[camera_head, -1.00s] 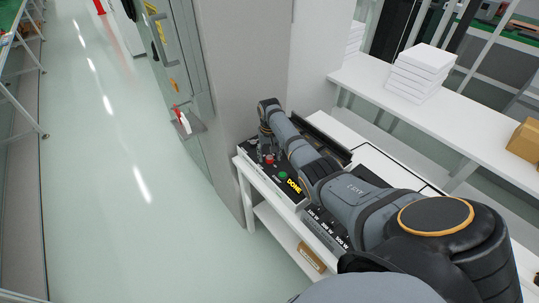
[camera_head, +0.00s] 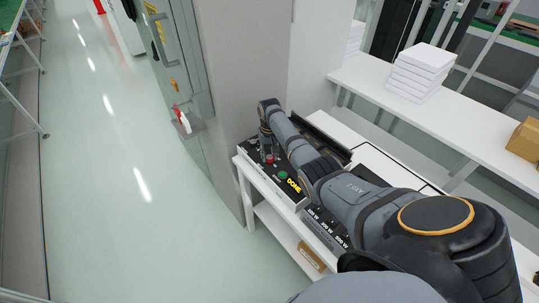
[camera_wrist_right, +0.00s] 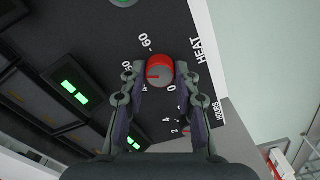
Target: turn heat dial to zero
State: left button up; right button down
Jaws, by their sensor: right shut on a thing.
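The heat dial (camera_wrist_right: 160,71) is a round knob with a red side and a grey face, on a black panel beside the white word HEAT. A short red mark on its face points left in the wrist view; the printed 0 is below right of the dial. My right gripper (camera_wrist_right: 161,76) is shut on the dial, one finger on each side. In the head view my right gripper (camera_head: 268,152) reaches down onto the control panel (camera_head: 291,197), where the red of a knob shows by the fingertips. My left gripper is out of view.
A green button (camera_head: 283,175) and a yellow DONE label (camera_head: 293,186) are near the gripper. Green displays (camera_wrist_right: 75,91) line the panel in the wrist view. A grey wall (camera_head: 240,90) stands behind the bench. White boxes (camera_head: 421,72) sit on a shelf; the floor at left is clear.

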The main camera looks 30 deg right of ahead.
jog(key=n+p, duration=0.1)
jog(key=n, duration=0.3)
jog(key=shift+r+n, duration=0.1)
jog(key=shift+n, duration=0.2)
jog(key=n+p, duration=0.1)
jog(key=n, duration=1.1)
jog(key=shift+n+p, duration=0.3)
jog(key=shift+p, duration=0.05)
jog(key=n, duration=0.6)
jog(key=shift+n, duration=0.3)
jog(key=c, duration=1)
grip_release()
